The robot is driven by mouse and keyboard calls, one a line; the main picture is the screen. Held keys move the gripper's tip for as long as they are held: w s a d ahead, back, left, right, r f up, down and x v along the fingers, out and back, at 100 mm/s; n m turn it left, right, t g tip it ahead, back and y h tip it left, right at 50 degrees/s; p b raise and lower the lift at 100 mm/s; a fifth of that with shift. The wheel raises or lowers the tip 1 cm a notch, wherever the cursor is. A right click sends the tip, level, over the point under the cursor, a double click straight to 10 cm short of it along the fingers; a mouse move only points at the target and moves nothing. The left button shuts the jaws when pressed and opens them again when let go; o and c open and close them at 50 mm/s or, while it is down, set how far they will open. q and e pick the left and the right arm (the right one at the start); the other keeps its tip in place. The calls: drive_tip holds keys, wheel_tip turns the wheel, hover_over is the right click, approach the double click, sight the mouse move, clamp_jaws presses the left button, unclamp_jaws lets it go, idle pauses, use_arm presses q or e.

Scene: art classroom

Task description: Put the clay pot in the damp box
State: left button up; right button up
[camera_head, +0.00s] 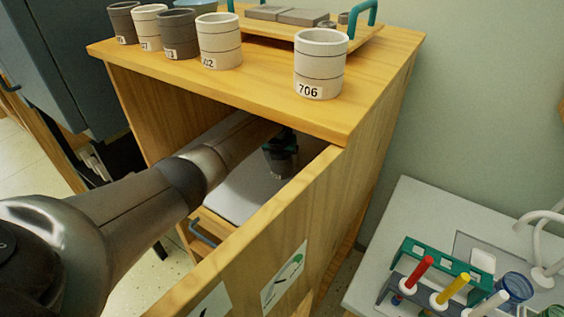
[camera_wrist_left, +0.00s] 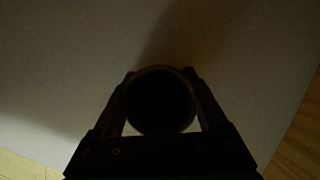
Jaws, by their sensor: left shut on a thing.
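My left arm reaches into the open wooden cabinet (camera_head: 385,110), which looks like the damp box. My left gripper (camera_head: 279,147) is inside it, shut on a dark clay pot (camera_head: 281,167) held upright over a pale grey board (camera_head: 240,192). In the left wrist view the pot (camera_wrist_left: 160,100) shows as a dark round rim between the two fingers, with the pale board (camera_wrist_left: 60,70) beneath. I cannot tell whether its base touches the board. A label on the pot is too small to read. My right gripper is not in view.
Several grey and white pots stand on the cabinet top, including white pot 706 (camera_head: 320,65), near a wooden tray (camera_head: 365,42) with teal handles. An open wooden front panel (camera_head: 290,225) borders the opening. A white table (camera_head: 410,215) with a teal rack (camera_head: 440,258) is at right.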

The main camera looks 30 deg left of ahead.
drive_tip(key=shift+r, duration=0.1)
use_arm(q)
drive_tip(key=o, duration=1.4)
drive_tip(key=shift+f, duration=0.1)
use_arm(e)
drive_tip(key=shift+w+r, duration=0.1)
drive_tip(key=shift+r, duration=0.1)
use_arm(q)
drive_tip(key=shift+s+r, duration=0.1)
drive_tip(key=shift+r, duration=0.3)
drive_tip(key=p+v, duration=0.3)
drive_tip(key=v, duration=0.2)
drive_tip(key=shift+p, duration=0.3)
drive_tip(key=shift+p+v, duration=0.4)
drive_tip(key=shift+v, duration=0.55)
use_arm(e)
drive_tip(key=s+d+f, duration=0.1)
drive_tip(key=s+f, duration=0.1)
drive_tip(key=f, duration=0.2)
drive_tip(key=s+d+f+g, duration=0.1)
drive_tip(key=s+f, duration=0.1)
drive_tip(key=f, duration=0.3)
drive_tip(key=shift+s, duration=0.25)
